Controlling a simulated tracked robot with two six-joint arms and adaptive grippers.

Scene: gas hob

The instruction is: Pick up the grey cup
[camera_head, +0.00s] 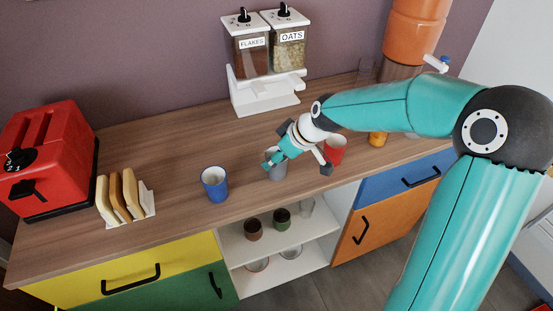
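The grey cup (275,153) stands on the wooden counter, right of the blue cup, and is partly hidden by a finger of my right gripper. My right gripper (298,164) comes in from the right above the counter, with its fingers spread apart. One finger is in front of the grey cup and the other reaches down in front of the red cup (335,148). I cannot tell whether a finger touches the grey cup. Nothing shows between the fingers. My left gripper is out of view.
A blue cup (215,184) stands on the counter (180,160) left of the grey cup. Toast slices in a rack (125,197) and a red toaster (50,160) are at the left. A cereal dispenser (265,95) stands behind. An orange dispenser (413,32) is at the back right.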

